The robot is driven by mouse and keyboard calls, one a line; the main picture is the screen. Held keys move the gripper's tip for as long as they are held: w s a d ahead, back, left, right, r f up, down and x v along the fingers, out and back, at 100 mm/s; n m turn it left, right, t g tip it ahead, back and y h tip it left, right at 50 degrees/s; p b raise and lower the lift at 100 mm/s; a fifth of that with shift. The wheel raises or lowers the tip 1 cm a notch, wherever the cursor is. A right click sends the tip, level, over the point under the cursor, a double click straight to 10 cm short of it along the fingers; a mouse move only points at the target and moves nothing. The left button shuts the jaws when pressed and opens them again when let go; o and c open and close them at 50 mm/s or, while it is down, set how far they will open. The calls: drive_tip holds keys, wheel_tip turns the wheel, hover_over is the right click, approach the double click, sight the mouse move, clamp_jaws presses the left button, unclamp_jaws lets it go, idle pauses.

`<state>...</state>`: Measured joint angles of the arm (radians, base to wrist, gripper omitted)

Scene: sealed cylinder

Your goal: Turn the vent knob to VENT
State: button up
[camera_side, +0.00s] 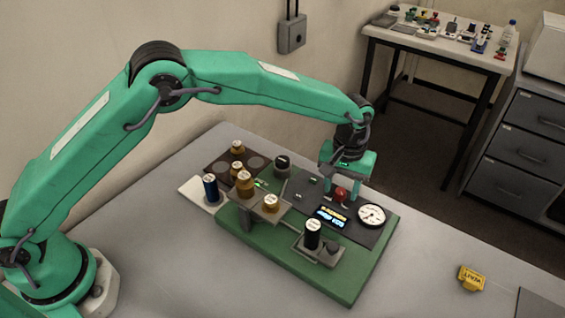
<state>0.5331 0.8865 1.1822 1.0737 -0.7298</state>
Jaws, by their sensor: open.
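A green board (338,284) on the grey table carries a dark panel with a small lit display (331,217), a white round gauge (372,215) and a red knob (341,195). I cannot read any VENT marking, so I cannot tell for certain which part is the vent knob. My gripper (344,188) points down over the panel, open, with its fingers on either side of the red knob in this view. I cannot tell whether they touch it. The gripper hides part of the panel behind it.
Several brass-coloured cylinders stand on the left, one on a raised grey stand (270,204). A black cylinder (313,233) stands in a grey holder at the front. A yellow tag (471,278) lies right, with clear table around it.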

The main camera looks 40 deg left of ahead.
drive_tip(key=shift+f, duration=0.15)
drive_tip(key=shift+c, duration=0.5)
drive_tip(key=c, duration=0.9)
